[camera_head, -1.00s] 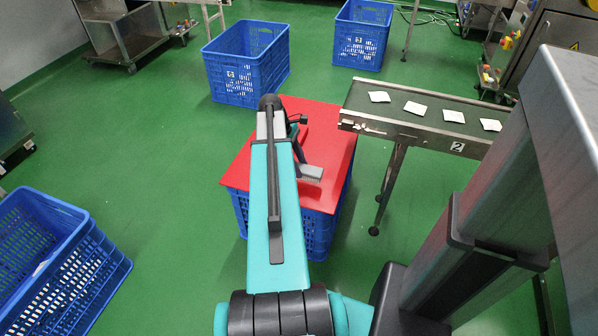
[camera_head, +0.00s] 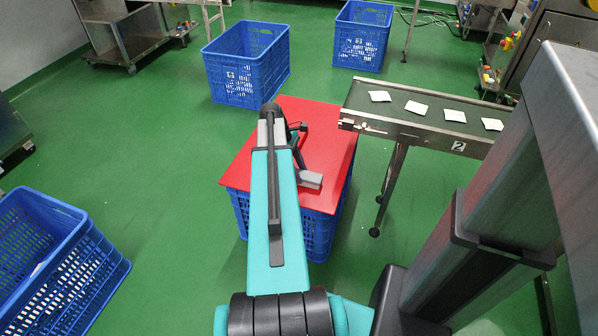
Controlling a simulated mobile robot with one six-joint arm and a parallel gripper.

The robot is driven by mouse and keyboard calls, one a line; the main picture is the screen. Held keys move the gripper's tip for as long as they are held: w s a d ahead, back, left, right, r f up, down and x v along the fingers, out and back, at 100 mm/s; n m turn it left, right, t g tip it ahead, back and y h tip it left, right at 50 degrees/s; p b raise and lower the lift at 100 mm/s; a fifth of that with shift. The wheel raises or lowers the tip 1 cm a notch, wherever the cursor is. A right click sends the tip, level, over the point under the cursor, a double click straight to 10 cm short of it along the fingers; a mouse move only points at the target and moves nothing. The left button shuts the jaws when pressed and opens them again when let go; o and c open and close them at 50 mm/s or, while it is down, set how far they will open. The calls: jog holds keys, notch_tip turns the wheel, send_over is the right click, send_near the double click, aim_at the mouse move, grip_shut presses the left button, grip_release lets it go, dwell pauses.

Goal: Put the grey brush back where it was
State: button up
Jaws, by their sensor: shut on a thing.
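The grey brush (camera_head: 311,180) is at the front of the red board (camera_head: 325,145), near its front edge. My gripper (camera_head: 299,166) is shut on the brush, holding it at its left end. My arm partly hides the gripper and the left part of the brush. I cannot tell whether the brush touches the board or is just above it.
The red board lies on a blue crate (camera_head: 322,232). To its right stands a conveyor (camera_head: 400,122) with several white teabags. Other blue crates stand at the back (camera_head: 232,75), (camera_head: 360,45) and left (camera_head: 85,270). The board's right part is clear.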

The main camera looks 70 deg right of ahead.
jog(key=o, duration=1.1)
jog(key=shift+f, duration=0.1)
jog(key=p+v, duration=0.3)
jog(key=v, duration=0.9)
jog(key=shift+w+a, duration=0.1)
